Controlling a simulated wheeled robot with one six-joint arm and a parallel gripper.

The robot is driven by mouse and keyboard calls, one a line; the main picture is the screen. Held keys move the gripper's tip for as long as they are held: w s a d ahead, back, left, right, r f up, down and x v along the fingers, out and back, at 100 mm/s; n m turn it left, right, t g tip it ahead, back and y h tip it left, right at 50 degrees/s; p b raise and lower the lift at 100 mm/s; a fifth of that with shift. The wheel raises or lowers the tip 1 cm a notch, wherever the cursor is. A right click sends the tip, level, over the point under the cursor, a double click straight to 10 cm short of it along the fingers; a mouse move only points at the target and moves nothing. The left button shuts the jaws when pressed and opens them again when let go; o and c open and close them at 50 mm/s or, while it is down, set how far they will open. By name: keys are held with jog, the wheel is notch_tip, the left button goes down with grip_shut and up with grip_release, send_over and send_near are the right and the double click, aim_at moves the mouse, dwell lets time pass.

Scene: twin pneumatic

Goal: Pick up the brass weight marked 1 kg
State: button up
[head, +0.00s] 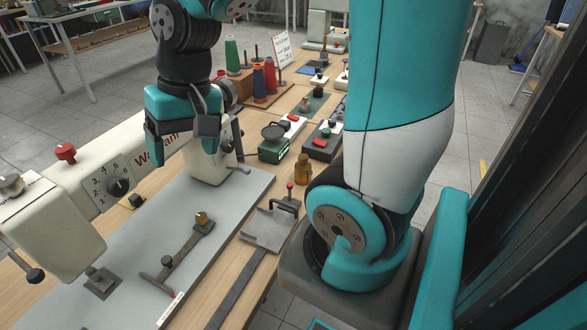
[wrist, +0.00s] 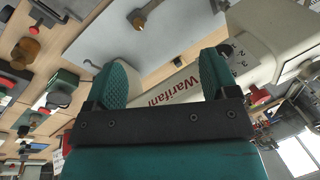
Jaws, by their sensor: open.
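A brass-brown weight with a knob (head: 303,170) stands upright on the bench, right of the sewing machine and beside a dark block with a red part. A similar brass-coloured object shows at the left of the wrist view (wrist: 27,48). A smaller brass-coloured weight (head: 305,105) stands farther back. No marking is readable on either, so I cannot tell which is 1 kg. My gripper (head: 183,146) is open and empty above the sewing machine, left of and apart from both weights. Its spread fingers also show in the wrist view (wrist: 165,78).
The cream sewing machine (head: 120,158) lies below my gripper. A green scale (head: 273,152), a dark block (head: 320,144) and a metal clamp plate (head: 268,229) crowd around the nearer weight. Thread cones (head: 270,76) stand behind. The grey plate (head: 235,190) has some clear surface.

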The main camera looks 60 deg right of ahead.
jog(key=w+d+f+m+h, duration=0.1)
jog(key=w+d+f+m, duration=0.15)
jog(key=d+m, duration=0.95)
jog(key=m+g+h+p, duration=0.1)
jog(key=m+p, duration=0.1)
jog(key=m, duration=0.4)
send_over(303, 165)
notch_tip(303, 165, down, 4)
jog(key=f, duration=0.8)
jog(key=d+f, duration=0.1)
jog(key=f, duration=0.3)
jog(key=shift+f, duration=0.15)
jog(key=shift+w+a+f+p, duration=0.1)
jog(key=shift+f+p, duration=0.35)
jog(key=shift+f, duration=1)
jog(key=shift+w+a+f+p, duration=0.1)
jog(key=shift+f+p, duration=0.3)
jog(key=shift+f, duration=1.05)
grip_shut()
